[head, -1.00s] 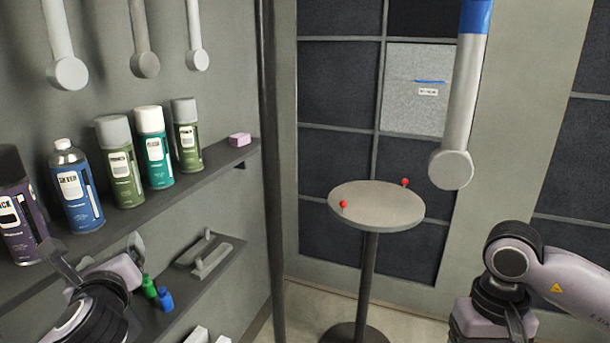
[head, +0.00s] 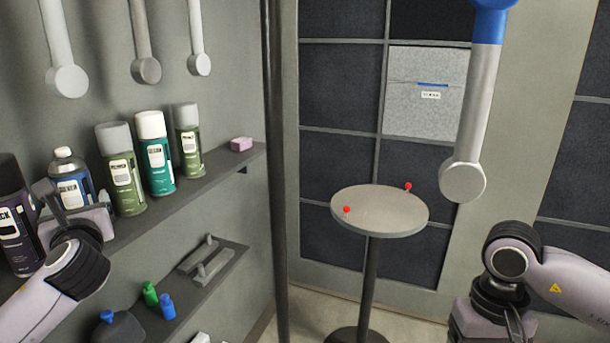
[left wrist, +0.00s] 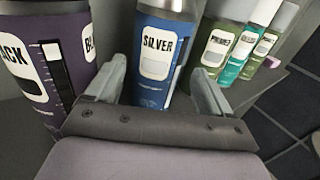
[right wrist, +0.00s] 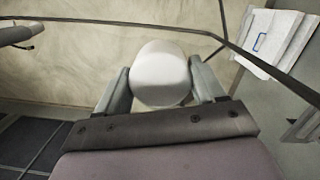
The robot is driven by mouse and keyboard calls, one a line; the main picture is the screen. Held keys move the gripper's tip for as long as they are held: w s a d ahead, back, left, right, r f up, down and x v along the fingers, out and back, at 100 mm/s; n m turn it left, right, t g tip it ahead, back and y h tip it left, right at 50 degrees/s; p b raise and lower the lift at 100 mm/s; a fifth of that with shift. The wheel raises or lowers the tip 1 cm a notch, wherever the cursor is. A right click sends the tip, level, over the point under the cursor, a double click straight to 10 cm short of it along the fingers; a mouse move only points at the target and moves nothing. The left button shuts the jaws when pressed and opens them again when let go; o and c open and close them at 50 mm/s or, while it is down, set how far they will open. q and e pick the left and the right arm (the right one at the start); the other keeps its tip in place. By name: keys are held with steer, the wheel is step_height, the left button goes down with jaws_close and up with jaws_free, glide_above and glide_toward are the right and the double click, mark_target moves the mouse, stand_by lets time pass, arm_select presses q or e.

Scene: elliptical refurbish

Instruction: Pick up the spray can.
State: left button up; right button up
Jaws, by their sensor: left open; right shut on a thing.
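A blue spray can labelled SILVER (head: 75,190) stands upright on the upper shelf, partly hidden behind my left gripper (head: 62,200). In the left wrist view the blue can (left wrist: 160,45) stands between the two open fingers, one at each side. I cannot tell whether either finger touches it. A purple spray can (head: 15,225) stands to its left. A grey-capped green can (head: 122,170), a teal can (head: 156,155) and a second green can (head: 188,145) stand to its right. My right gripper (right wrist: 165,90) is shut on a whitish rounded thing (right wrist: 160,72).
A pink block (head: 241,144) lies at the shelf's far end. The lower shelf holds small green (head: 150,293) and blue (head: 167,306) bottles and a grey handled tool (head: 208,262). A round table (head: 380,208) with red-knobbed pieces stands beyond a dark post (head: 275,170).

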mark_target(70, 164)
arm_select(q)
steer(key=shift+p+x, duration=0.35)
steer(key=shift+x, duration=2.1)
arm_select(e)
steer(key=shift+r, duration=0.4)
arm_select(q)
steer(key=shift+s+a, duration=0.1)
steer(key=shift+a, duration=0.05)
steer(key=c, duration=0.8)
steer(key=shift+c, duration=0.2)
steer(key=shift+r, duration=0.1)
steer(key=shift+d+r, duration=0.2)
steer(key=shift+r, duration=0.25)
arm_select(e)
steer(key=shift+f, duration=0.15)
arm_select(q)
steer(key=r, duration=0.4)
steer(key=d+r, duration=0.1)
steer(key=r, duration=0.1)
steer(key=shift+s, duration=0.1)
steer(key=s+d, duration=0.2)
steer(key=d, duration=0.7)
steer(key=s+d+b, duration=0.1)
steer(key=s+d, duration=0.2)
steer(key=d, duration=0.6)
steer(key=shift+s+b, duration=0.2)
steer(key=shift+b, duration=0.1)
arm_select(e)
steer(key=shift+f, duration=0.65)
